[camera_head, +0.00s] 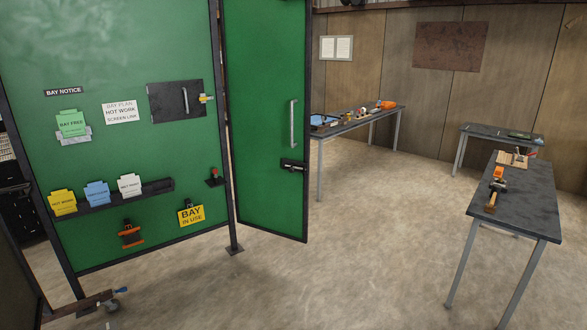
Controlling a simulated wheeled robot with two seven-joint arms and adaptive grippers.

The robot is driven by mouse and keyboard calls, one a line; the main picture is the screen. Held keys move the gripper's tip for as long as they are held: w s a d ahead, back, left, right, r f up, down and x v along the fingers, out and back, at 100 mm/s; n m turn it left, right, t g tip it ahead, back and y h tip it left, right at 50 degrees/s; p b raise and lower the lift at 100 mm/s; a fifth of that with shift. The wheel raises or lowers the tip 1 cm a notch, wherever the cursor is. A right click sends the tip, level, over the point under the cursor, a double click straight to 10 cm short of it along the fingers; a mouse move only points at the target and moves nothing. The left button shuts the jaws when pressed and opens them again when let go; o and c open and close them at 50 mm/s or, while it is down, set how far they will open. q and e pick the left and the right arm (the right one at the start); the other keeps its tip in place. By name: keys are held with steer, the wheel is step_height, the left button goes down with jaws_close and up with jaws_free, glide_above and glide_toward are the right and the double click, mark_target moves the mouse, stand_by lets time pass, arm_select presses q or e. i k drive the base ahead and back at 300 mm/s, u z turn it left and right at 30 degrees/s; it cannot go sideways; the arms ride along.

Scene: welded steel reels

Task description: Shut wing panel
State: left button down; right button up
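The wing panel (262,120) is a tall green sheet in a dark frame, hinged at the post on the right of the main green panel (140,60). It stands at an angle to the main panel, its free right edge nearer to me and touching nothing visible. A pale upright handle (293,122) is on its face near that edge. A dark bolt latch (293,165) sits below the handle. Neither of my grippers is in view.
The main panel bears cards, a ledge (120,198) and a small dark hatch (175,101). A clamp-like tool (95,302) is low at the left. A bench (515,190) stands right, a longer one (345,127) behind the wing panel. Open floor (350,255) lies in front.

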mark_target(267, 45)
steer(key=u, duration=0.6)
steer(key=i, duration=3.55)
steer(key=z, duration=1.25)
steer(key=i, duration=1.05)
steer(key=z, duration=0.55)
